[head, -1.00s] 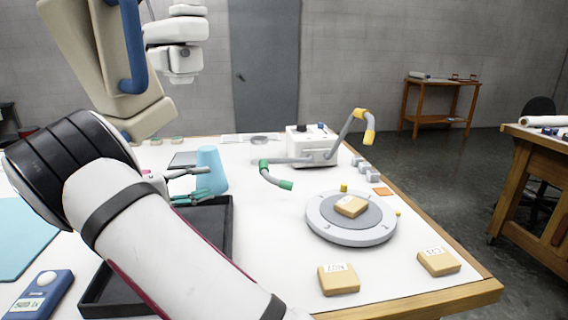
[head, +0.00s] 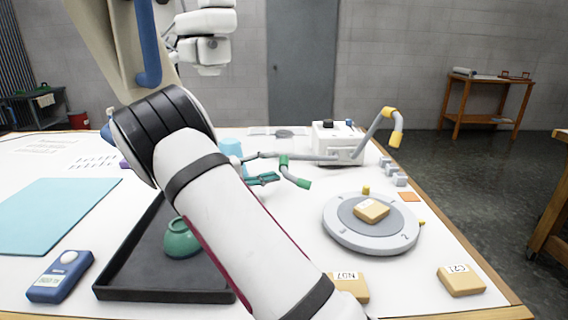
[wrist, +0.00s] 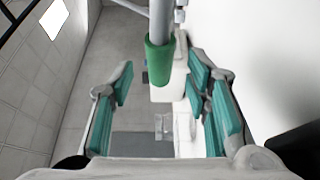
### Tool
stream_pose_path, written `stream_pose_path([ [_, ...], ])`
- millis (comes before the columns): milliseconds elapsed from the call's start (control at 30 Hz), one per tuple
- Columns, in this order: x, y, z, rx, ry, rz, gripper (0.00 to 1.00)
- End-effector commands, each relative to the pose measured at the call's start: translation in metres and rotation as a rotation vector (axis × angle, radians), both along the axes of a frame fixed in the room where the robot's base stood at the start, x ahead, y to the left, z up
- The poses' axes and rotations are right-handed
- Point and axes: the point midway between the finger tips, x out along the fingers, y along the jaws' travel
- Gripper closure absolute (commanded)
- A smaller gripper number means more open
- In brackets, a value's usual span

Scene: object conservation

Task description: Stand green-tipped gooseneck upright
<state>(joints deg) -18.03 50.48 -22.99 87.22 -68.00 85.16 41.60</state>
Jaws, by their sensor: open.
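The green-tipped gooseneck (head: 295,170) is a grey jointed tube on the left side of a white box (head: 338,140). It reaches out low to the left, then bends down at a green collar to a green tip, sagging rather than upright. My gripper (head: 274,168) is open, with teal pads, just left of the green collar. In the wrist view a green part of the gooseneck (wrist: 159,58) appears between the open fingers of my gripper (wrist: 165,88), towards the top; contact cannot be told. A yellow-tipped gooseneck (head: 375,125) rises on the box's right and hooks over.
A grey round turntable (head: 345,237) with a tan block (head: 371,210) stands to the right. A black tray (head: 130,280) with a green bowl (head: 181,240) lies left, beneath my arm. A light-blue cup (head: 231,150) is partly hidden behind my arm. More tan blocks lie at the front right.

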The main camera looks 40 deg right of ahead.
Motion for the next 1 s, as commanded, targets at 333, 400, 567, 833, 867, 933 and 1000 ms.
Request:
stream_pose_path([
  [333,-0.007,-0.042,-0.001,0.0,0.0,-0.001,0.56],
  [400,-0.007,-0.044,-0.001,0.0,0.0,0.0,0.56],
  [567,-0.007,-0.045,-0.001,0.0,0.0,0.0,0.56],
  [833,-0.007,-0.045,-0.001,0.0,0.0,0.0,0.9],
  [867,-0.007,-0.045,-0.001,0.0,0.0,0.0,0.97],
  [933,-0.007,-0.045,-0.001,0.0,0.0,0.0,1.0],
  [1000,-0.007,-0.045,-0.001,0.0,0.0,0.001,1.0],
])
